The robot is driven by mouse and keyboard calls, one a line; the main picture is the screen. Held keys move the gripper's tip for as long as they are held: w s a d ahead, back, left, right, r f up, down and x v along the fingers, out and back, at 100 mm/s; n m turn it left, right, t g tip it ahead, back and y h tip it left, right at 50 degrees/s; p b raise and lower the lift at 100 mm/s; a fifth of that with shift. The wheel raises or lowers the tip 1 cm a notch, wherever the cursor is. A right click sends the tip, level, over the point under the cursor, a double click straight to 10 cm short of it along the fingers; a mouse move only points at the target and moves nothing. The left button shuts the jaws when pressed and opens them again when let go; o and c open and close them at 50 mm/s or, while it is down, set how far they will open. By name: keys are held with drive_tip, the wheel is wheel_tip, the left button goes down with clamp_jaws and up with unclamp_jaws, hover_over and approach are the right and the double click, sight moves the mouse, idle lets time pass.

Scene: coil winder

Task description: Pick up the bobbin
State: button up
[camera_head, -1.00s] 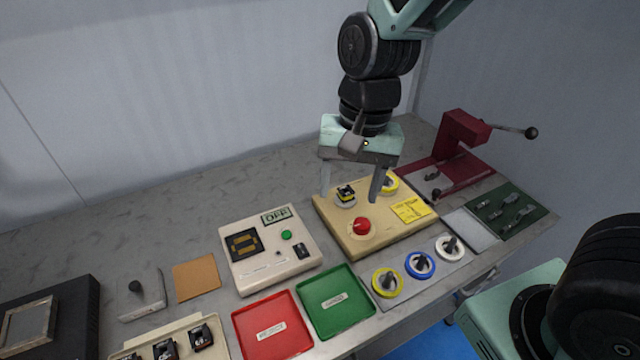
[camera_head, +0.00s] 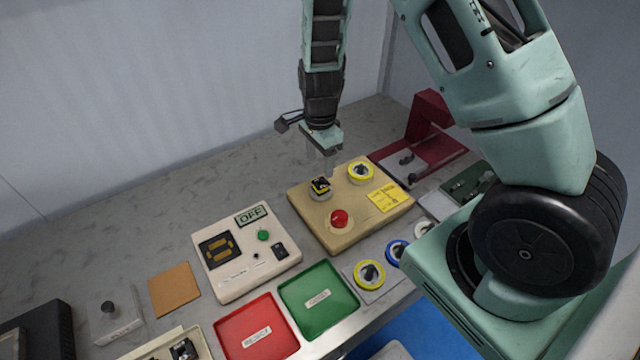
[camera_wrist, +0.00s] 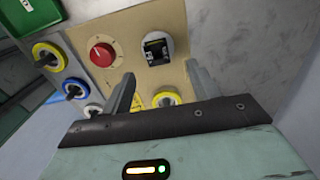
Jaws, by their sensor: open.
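My gripper (camera_head: 322,168) is open and empty, just behind and above the bobbin in the head view. Its two fingers also show in the wrist view (camera_wrist: 162,82), apart from the bobbin. The exact gap between fingers and bobbin is hard to tell.
A tester reading OFF (camera_head: 250,262), red tray (camera_head: 257,333) and green tray (camera_head: 319,304) stand nearby. A red press (camera_head: 428,125) is behind right.

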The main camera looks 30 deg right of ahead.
sight(321, 180)
drive_tip(key=shift+s+f+p, duration=0.15)
drive_tip(key=shift+f+p, duration=0.4)
drive_tip(key=shift+f, duration=1.3)
drive_tip(key=shift+s+f+p, duration=0.1)
drive_tip(key=shift+f+p, duration=0.4)
drive_tip(key=shift+f, duration=1.3)
drive_tip(key=c, duration=1.1)
drive_tip(key=shift+c, duration=0.2)
drive_tip(key=shift+r, duration=0.1)
wheel_tip(321, 180, up, 10)
drive_tip(key=b, duration=0.2)
